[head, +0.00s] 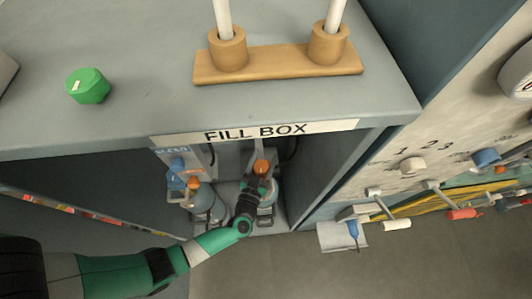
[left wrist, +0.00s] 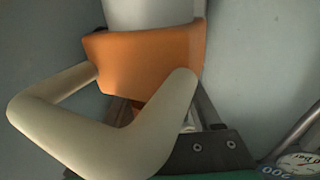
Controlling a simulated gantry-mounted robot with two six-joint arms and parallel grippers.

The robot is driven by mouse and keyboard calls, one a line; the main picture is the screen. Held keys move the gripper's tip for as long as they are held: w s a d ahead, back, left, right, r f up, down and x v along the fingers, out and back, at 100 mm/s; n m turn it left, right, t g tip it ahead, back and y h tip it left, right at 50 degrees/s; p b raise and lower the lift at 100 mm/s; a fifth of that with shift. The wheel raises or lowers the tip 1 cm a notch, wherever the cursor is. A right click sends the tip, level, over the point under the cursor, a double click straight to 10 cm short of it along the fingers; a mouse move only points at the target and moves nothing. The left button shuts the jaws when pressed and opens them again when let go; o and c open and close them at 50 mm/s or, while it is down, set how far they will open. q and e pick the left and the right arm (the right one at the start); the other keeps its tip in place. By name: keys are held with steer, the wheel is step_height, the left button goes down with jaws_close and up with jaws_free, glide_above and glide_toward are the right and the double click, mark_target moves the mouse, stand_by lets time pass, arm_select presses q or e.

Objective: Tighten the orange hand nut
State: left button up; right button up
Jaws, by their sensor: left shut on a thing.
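The orange hand nut (head: 262,167) shows inside the fill box, at the right-hand of two fittings. My left gripper (head: 257,182) reaches in from below and is at this nut. In the left wrist view the orange nut (left wrist: 150,58) is large, below a pale cylinder. The dark fingers of my left gripper (left wrist: 165,112) are shut on it. A cream bent bar (left wrist: 90,140) crosses in front and hides part of the nut and fingers. My right gripper is not in view.
A second orange part (head: 193,183) with a blue piece (head: 178,164) stands just left of my gripper. The box walls and the shelf labelled FILL BOX (head: 255,131) close in above and beside. A gauge (left wrist: 302,163) is close at lower right.

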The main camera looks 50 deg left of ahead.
mark_target(260, 175)
arm_select(q)
steer(key=shift+s+a+n+g+y+p, duration=0.1)
steer(key=shift+n+g+y+p, duration=0.05)
steer(key=shift+n+g+y, duration=0.4)
steer(key=shift+s+a+n+g+y+p, duration=0.15)
steer(key=shift+n+g+y, duration=0.15)
steer(key=shift+y, duration=0.35)
steer(key=o, duration=1.4)
steer(key=shift+w, duration=0.1)
steer(key=shift+c, duration=0.2)
steer(key=shift+d, duration=0.1)
steer(key=shift+s+d+r, duration=0.1)
steer(key=shift+s+d, duration=0.1)
steer(key=shift+s, duration=0.1)
steer(key=p+v, duration=0.3)
steer(key=v, duration=0.7)
steer(key=shift+d, duration=0.1)
steer(key=shift+s+d, duration=0.2)
steer(key=shift+s, duration=0.15)
